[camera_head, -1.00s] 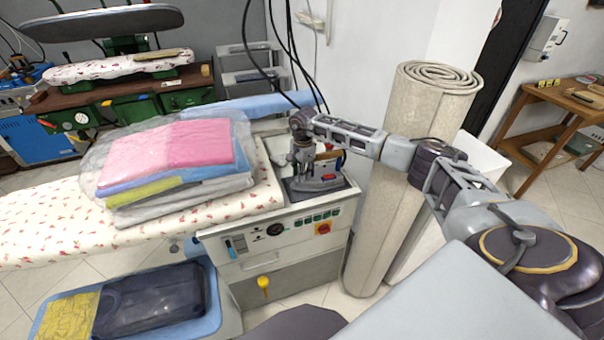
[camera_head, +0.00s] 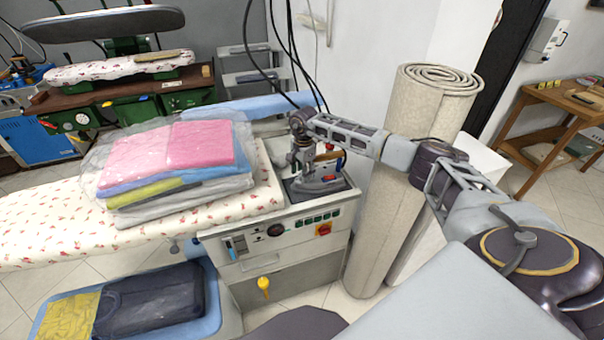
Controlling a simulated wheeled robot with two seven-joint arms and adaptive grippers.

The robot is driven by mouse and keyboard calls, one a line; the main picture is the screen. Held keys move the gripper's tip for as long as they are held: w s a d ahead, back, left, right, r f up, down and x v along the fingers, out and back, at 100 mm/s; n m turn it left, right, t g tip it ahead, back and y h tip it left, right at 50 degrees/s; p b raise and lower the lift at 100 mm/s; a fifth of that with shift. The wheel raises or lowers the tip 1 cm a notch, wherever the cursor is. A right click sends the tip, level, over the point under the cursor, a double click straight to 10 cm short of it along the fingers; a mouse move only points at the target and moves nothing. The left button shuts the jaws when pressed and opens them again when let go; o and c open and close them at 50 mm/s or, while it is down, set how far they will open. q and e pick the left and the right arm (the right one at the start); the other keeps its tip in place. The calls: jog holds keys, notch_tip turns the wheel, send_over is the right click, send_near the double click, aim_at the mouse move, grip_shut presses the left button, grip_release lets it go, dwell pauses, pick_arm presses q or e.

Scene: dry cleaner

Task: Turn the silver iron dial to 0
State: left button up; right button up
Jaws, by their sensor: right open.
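The silver iron (camera_head: 318,185) stands on the dark plate at the right end of the ironing station (camera_head: 292,233). It has red and blue parts near its top. My right gripper (camera_head: 302,172) points down at the iron's left and rear part, close to it. It is open, but its fingertips are small in the view, and I cannot tell whether they touch the iron. The iron's dial is too small or hidden behind the gripper to make out. My left gripper is not in view.
Plastic-wrapped folded clothes (camera_head: 172,160) lie on the patterned ironing board (camera_head: 60,222) left of the iron. Black cables (camera_head: 285,60) hang behind the gripper. A rolled beige carpet (camera_head: 400,190) stands close on the right, under my right arm. A blue bin (camera_head: 222,312) sits below.

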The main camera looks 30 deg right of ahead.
notch_tip(320, 180, up, 11)
jog(key=shift+s+r, duration=0.2)
jog(key=shift+s, duration=0.05)
dwell(0.4)
jog(key=shift+f, duration=0.15)
